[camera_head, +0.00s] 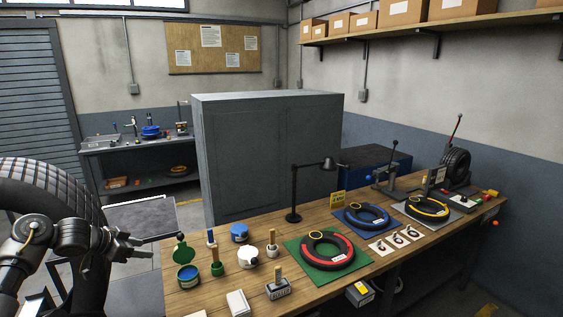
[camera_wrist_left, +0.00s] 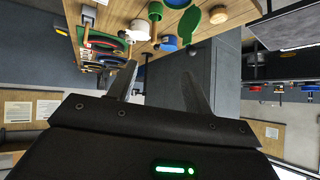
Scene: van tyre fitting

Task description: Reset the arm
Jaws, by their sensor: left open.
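My left arm (camera_head: 75,237) comes in from the left of the head view, in front of a large upright tyre (camera_head: 45,180). My left gripper (camera_head: 138,246) is at the left of the workbench (camera_head: 185,300), close to its left edge. In the left wrist view the two fingers (camera_wrist_left: 158,85) stand apart with nothing between them. The wrist view is turned over, with the bench at its top. My right arm and gripper are not in view.
An open green tin (camera_head: 188,277), a white pot (camera_head: 248,257) and a blue tin (camera_head: 239,232) stand near the gripper. Tyres lie on green (camera_head: 300,257) and blue mats (camera_head: 347,225). A black lamp (camera_head: 295,190) and grey cabinet (camera_head: 265,150) stand behind.

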